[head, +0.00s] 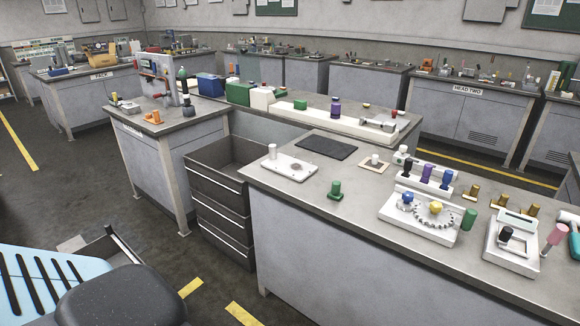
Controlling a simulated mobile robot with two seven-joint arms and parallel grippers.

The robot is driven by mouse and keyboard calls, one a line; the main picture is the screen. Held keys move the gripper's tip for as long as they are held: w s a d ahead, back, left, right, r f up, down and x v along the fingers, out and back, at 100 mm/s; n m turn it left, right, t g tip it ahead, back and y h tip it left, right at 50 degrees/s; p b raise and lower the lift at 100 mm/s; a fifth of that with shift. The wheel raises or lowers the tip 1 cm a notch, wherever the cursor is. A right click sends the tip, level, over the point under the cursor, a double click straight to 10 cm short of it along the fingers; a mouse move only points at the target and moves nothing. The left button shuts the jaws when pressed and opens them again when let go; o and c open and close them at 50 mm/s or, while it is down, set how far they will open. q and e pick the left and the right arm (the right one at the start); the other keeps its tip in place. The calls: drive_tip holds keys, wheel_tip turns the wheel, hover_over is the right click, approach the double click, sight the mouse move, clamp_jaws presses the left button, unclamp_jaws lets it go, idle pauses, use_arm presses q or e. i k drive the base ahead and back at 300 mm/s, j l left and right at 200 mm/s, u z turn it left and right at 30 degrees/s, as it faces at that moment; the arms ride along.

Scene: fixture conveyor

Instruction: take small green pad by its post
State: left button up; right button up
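A small green pad with an upright green post (335,190) stands on the grey top of the near bench (310,205), close to its front edge. It is left of the white gear fixture and in front of a white plate with a white post (290,165). Nothing touches it. Neither of my grippers shows in the head view.
The white gear fixture (418,220) carries a blue and a yellow knob. A green cylinder (469,218) stands at its right. A dark flat mat (327,147) lies behind the white plate. The bench top around the green pad is clear. Grey drawers (222,205) stand left of the bench.

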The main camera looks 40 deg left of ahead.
sight(335, 194)
drive_tip(key=i+l, duration=0.35)
drive_tip(key=i, duration=0.15)
drive_tip(key=i+l, duration=0.3)
drive_tip(key=i, duration=0.2)
drive_tip(key=u, duration=2.35)
